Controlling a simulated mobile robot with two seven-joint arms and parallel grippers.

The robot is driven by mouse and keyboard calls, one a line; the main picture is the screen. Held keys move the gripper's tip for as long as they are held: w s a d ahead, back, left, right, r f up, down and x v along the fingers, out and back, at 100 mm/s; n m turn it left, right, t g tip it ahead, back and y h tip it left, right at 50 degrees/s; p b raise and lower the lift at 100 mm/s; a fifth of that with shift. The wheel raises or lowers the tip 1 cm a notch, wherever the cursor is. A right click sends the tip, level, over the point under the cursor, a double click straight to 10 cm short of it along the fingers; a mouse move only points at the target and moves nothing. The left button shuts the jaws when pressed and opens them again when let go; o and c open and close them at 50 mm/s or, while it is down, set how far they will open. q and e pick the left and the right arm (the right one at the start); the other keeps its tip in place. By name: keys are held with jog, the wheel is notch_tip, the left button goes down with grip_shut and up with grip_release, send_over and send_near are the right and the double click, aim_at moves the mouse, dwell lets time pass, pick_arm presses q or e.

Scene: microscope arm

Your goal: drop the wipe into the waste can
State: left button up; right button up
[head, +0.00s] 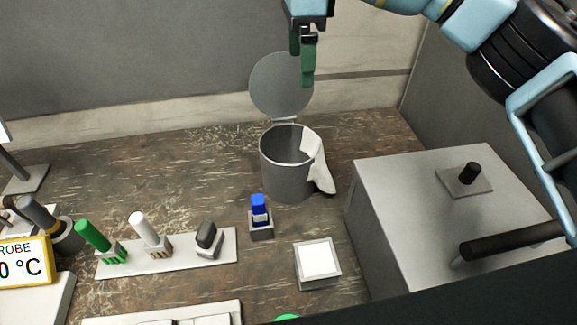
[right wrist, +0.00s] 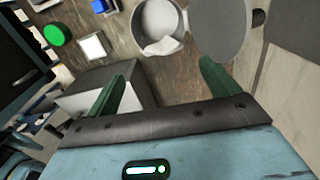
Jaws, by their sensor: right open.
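The grey waste can (head: 283,178) stands on the bench with its round lid (head: 280,86) raised at the back. The white wipe (head: 318,162) is draped over the can's right rim, partly inside and partly hanging down outside. In the right wrist view the can (right wrist: 149,20) shows with the wipe (right wrist: 163,46) across its rim. My right gripper (head: 304,66) is above the can, in front of the raised lid in the picture, with its green fingers (right wrist: 160,85) apart and nothing between them. It is clear of the wipe. My left gripper is not in view.
A grey box (head: 400,220) with a black handle stands right of the can. A blue-topped piece (head: 259,209), a white-topped square block (head: 318,260) and a rack (head: 170,255) with several tools are in front. Bare bench lies left of the can.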

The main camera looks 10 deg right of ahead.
dwell(0.3)
notch_tip(320, 180, up, 8)
dwell(0.4)
jog(key=shift+f, duration=0.15)
dwell(0.4)
